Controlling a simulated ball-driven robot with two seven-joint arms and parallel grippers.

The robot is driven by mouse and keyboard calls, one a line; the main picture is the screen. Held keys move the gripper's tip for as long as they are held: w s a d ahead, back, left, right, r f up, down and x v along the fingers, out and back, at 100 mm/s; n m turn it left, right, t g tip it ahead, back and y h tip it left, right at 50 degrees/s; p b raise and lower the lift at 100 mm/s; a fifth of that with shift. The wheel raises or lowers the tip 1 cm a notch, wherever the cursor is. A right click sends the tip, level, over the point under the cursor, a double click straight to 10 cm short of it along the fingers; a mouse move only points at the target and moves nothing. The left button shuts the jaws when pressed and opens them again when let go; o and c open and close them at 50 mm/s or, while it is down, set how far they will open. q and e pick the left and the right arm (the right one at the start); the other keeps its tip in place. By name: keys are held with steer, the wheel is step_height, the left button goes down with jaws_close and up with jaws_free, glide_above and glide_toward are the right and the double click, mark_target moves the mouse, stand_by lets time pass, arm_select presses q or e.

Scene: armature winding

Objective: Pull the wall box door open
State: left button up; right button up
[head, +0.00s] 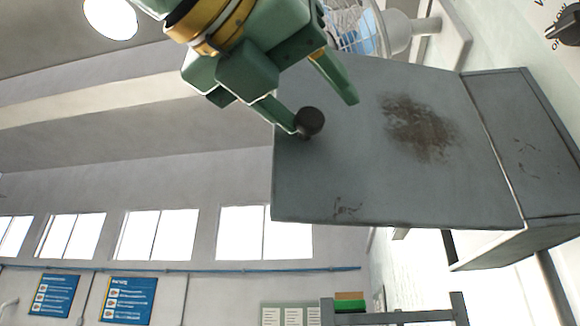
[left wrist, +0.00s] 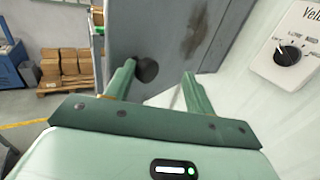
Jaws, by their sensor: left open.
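The wall box door (head: 370,180) is a grey panel with a dark brown stain. It stands out at an angle from the grey wall box (head: 525,145) and looks swung open; the inside is hidden behind it. A round black knob (head: 309,121) sits near its free edge. My left gripper (head: 325,114) is open at the door face, with one finger beside the knob. In the left wrist view the knob (left wrist: 147,70) lies between the two spread fingers, nearer the left one; I cannot tell if they touch it. My right gripper is not in view.
A rotary switch (head: 567,28) is on the wall at the upper right. A wire-caged lamp (head: 365,28) is on the wall behind my left gripper. In the left wrist view, cardboard boxes (left wrist: 65,65) stand on a pallet on the floor to the left.

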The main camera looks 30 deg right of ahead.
arm_select(q)
steer(key=shift+s+d+f, duration=0.2)
steer(key=shift+d, duration=0.05)
stand_by(0.5)
steer(key=shift+a+f, duration=0.1)
steer(key=b+v, duration=0.3)
steer(key=v, duration=1.3)
steer(key=shift+a+r, duration=0.35)
steer(key=shift+r, duration=0.05)
steer(key=shift+d, duration=0.1)
